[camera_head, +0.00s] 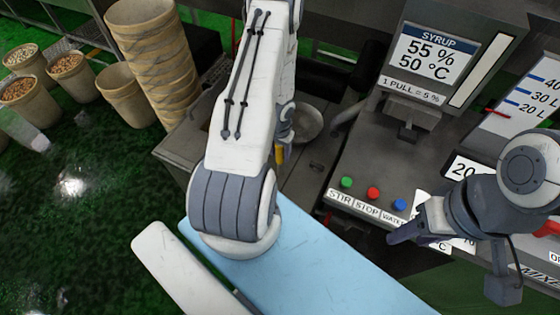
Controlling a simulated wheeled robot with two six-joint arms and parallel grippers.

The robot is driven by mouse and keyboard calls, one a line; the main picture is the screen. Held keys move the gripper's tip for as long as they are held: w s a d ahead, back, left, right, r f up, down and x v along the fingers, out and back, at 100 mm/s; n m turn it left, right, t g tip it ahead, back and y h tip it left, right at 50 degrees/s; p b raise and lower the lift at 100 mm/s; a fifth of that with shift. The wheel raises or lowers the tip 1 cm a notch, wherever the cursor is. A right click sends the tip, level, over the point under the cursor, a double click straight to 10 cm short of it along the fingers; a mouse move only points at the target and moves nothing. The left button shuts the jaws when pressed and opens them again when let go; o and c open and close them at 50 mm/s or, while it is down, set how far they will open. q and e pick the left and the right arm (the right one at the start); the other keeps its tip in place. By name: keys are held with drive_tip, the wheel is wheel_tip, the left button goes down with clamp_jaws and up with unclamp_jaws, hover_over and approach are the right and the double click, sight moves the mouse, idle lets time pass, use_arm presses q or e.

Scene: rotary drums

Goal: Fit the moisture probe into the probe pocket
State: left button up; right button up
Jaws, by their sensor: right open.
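I cannot make out the moisture probe for certain. A small yellow piece (280,154) shows just right of my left arm, below a grey part of that arm; I cannot tell what it belongs to. The probe pocket is not recognisable in this view. My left gripper (286,128) is mostly hidden behind my large white arm link, so its fingers cannot be read. My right gripper (402,236) is open, pointing left in front of the lower panel, just below the blue button (399,205). Nothing shows between its fingers.
A syrup display (434,52) stands on the grey machine, above green (347,182) and red (373,193) buttons. A round metal bowl (308,122) lies behind my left arm. Stacked pots (155,60) and filled pots (68,72) stand left. The green floor is open at lower left.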

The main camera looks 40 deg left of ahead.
use_arm(q)
clamp_jaws()
idle(1.2)
